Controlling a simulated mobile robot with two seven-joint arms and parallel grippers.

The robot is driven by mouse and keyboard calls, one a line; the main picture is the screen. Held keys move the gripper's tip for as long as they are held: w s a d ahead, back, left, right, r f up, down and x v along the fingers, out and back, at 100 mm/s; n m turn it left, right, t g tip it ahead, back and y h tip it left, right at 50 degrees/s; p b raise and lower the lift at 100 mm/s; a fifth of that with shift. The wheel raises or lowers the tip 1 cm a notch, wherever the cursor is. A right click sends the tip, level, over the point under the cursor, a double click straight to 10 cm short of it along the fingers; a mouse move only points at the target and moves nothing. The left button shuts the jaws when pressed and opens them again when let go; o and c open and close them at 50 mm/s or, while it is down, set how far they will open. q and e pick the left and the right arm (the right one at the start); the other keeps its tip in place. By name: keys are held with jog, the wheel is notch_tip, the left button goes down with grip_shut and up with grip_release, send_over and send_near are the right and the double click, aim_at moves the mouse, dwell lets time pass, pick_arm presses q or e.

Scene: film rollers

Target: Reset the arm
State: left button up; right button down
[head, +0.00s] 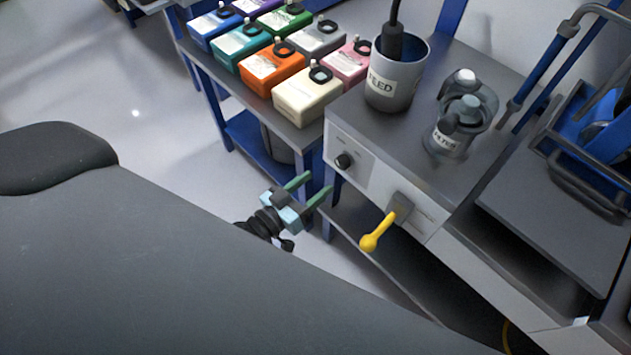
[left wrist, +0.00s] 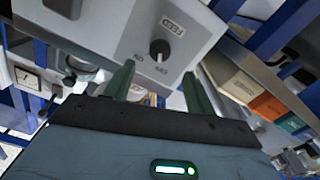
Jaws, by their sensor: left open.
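My left gripper (head: 313,189) is open and empty, its two green fingers apart. In the head view it is in the air just left of the machine's front panel, below the black knob (head: 344,161). In the left wrist view the open fingers (left wrist: 160,85) point toward the grey-white panel, with the FEED knob (left wrist: 160,49) beyond and between them. I see no contact between the fingers and the panel. The yellow-handled lever (head: 378,232) on the panel is to the right of the gripper. My right gripper is not in view.
A grey FEED bucket (head: 396,75) and a clear labelled jar (head: 463,115) stand on the machine top (head: 420,130). Several coloured canisters, including a cream one (head: 308,95), stand on a blue-framed table at the back left. The floor (head: 130,130) to the left is open.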

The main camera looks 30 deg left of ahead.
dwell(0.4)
pick_arm(q)
jog(key=s+a+f+m+g+y+p, duration=0.1)
jog(key=s+g+y+p, duration=0.3)
jog(key=s, duration=2.4)
jog(key=g+p, duration=0.4)
jog(key=p, duration=0.1)
jog(key=shift+a+f+m+p, duration=0.15)
jog(key=shift+a+m+p, duration=0.15)
jog(key=shift+a, duration=0.05)
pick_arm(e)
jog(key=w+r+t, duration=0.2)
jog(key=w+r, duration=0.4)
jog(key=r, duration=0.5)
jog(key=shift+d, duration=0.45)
pick_arm(q)
jog(key=shift+s, duration=0.1)
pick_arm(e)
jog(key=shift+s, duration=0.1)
